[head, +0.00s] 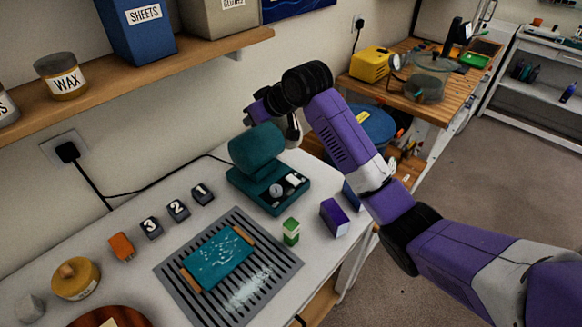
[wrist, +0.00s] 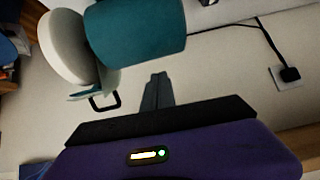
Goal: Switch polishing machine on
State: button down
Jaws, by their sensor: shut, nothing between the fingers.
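The polishing machine (head: 252,150) is a teal bench unit with a round motor housing on a flat base. It stands at the back of the white worktop in the head view. Its base has a round dial (head: 276,190) and a pale switch (head: 293,179) on top. In the wrist view its teal motor housing (wrist: 135,38) and a pale wheel (wrist: 66,45) show at upper left. In the head view the end of my arm is above and behind the machine, and the fingertips are not clear.
A grey grate (head: 288,262) holds a teal tray (head: 218,262) in front of the machine. A green block (head: 291,232) and a purple block (head: 334,217) stand to its right. Numbered dark blocks (head: 178,210) lie left. A wooden shelf (head: 130,79) overhangs the wall side.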

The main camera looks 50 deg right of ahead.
jog(key=s+d+g, duration=0.1)
jog(key=s+d+f+g, duration=0.1)
jog(key=s, duration=0.1)
jog(key=s+f+g, duration=0.1)
jog(key=s+g, duration=0.1)
jog(key=shift+d+f, duration=0.15)
jog(key=shift+d, duration=0.25)
jog(key=g, duration=0.4)
send_over(290, 177)
jog(key=s, duration=0.2)
jog(key=f, duration=0.1)
jog(key=shift+n, duration=0.3)
jog(key=f, duration=0.4)
jog(key=w+f, duration=0.1)
jog(key=f, duration=0.3)
jog(key=f+b, duration=0.1)
jog(key=f, duration=0.4)
jog(key=shift+w, duration=0.25)
